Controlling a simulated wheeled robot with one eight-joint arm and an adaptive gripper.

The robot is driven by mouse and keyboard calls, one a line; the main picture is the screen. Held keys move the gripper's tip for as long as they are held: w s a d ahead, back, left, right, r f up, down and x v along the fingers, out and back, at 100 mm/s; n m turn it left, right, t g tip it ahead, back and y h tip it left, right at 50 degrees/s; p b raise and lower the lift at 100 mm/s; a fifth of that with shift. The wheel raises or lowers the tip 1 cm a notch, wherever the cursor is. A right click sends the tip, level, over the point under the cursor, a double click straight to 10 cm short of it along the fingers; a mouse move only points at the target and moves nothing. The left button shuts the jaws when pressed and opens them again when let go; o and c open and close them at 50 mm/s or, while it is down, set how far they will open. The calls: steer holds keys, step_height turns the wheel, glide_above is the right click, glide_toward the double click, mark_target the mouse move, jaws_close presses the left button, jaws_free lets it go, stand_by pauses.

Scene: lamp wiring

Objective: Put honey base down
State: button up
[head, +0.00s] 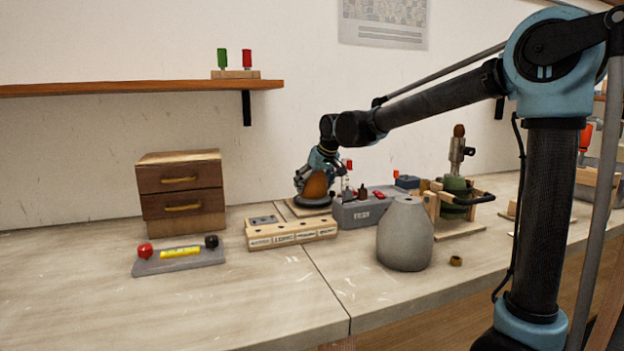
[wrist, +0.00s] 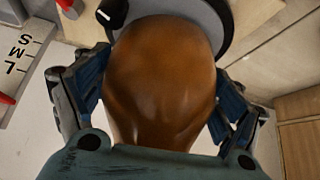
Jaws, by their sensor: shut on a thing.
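The honey base (head: 315,186) is a rounded, glossy amber-brown body. My gripper (head: 316,178) is shut on it, with a finger on either side. In the wrist view the honey base (wrist: 160,85) fills the middle between the blue-black fingers of my gripper (wrist: 158,100). A dark grey round disc (head: 313,201) lies directly under the honey base in the head view. Its rim also shows behind the base in the wrist view (wrist: 228,14). I cannot tell whether the base touches the disc.
A grey box (head: 360,213) stands close on the right, and a labelled wooden block (head: 291,233) with holes lies in front. A grey vase-like body (head: 405,235) stands front right. A drawer cabinet (head: 180,194) is at left.

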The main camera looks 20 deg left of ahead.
steer(key=shift+f, duration=0.3)
steer(key=o, duration=1.9)
steer(key=shift+f, duration=0.1)
steer(key=v, duration=1.2)
